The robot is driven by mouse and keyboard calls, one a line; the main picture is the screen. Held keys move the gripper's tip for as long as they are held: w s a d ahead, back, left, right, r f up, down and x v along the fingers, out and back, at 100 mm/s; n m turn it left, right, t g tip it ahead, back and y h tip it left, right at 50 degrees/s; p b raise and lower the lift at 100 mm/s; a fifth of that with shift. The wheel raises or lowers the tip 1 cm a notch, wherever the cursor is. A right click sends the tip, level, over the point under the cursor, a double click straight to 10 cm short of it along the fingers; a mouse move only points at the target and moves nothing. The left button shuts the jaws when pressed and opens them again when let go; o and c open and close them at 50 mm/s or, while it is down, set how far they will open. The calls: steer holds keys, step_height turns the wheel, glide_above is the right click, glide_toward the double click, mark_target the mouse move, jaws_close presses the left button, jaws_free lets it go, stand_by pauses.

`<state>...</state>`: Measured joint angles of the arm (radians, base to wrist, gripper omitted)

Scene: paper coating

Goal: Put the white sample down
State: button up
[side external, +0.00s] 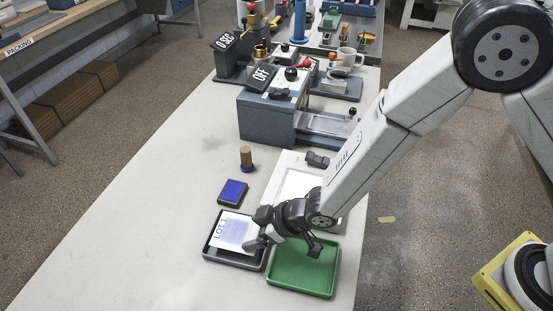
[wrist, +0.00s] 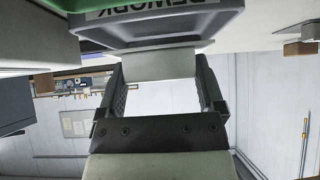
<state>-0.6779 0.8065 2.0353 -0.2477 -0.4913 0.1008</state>
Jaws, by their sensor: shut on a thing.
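The white sample (side external: 235,231), a sheet with "LOT" lettering and a bluish patch, is over the dark grey tray (side external: 223,262) at the front of the table. My gripper (side external: 257,241) is shut on the sample's right edge. In the wrist view the white sample (wrist: 160,66) shows between the two fingers (wrist: 160,92), in front of the grey tray wall (wrist: 225,24) marked "REWORK". I cannot tell whether the sample rests on the tray floor or is held just above it.
A green tray (side external: 303,289) stands right of the grey one, partly under my wrist. Behind are a blue ink pad (side external: 233,192), a wooden-handled stamp (side external: 246,160), a white board (side external: 290,168) with a clip and a machine marked "OFF" (side external: 266,118). The table's left side is clear.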

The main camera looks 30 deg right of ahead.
steer(key=shift+f, duration=1.45)
steer(key=shift+f, duration=0.1)
steer(key=o, duration=1.1)
steer(key=shift+c, duration=0.2)
steer(key=shift+v, duration=0.8)
steer(key=v, duration=1)
steer(key=shift+d+r, duration=0.2)
